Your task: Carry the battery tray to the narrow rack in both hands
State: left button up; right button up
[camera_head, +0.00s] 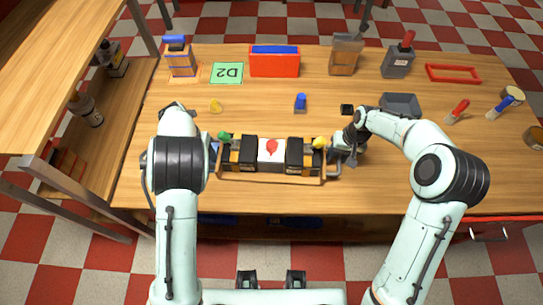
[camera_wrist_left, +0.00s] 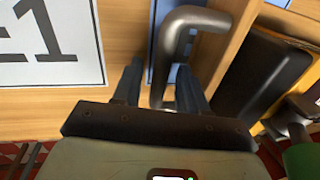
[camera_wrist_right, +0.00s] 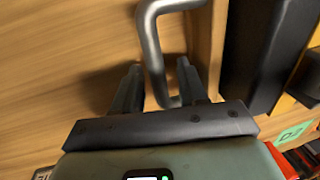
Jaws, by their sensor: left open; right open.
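The battery tray (camera_head: 270,179) is a wooden tray near the table's front edge. It holds black and yellow battery blocks and a white block with a red item on top. A grey bar handle (camera_head: 335,168) sticks out at its right end. My right gripper (camera_wrist_right: 160,85) is open, its fingers on either side of that handle. My left gripper (camera_wrist_left: 160,88) is open, its fingers on either side of the left handle (camera_wrist_left: 182,25). My left arm hides that end in the head view. A wooden rack (camera_head: 108,140) with shelves stands left of the table.
A small blue object (camera_head: 300,103) and a grey bin (camera_head: 400,104) lie behind the tray. Bottles (camera_head: 86,109) stand on the rack.

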pick_arm(q)
grip_shut()
pick_arm(e)
grip_shut()
pick_arm(q)
jog(key=shift+w+r, duration=0.1)
pick_arm(e)
jog(key=shift+w+r, duration=0.1)
dwell(0.9)
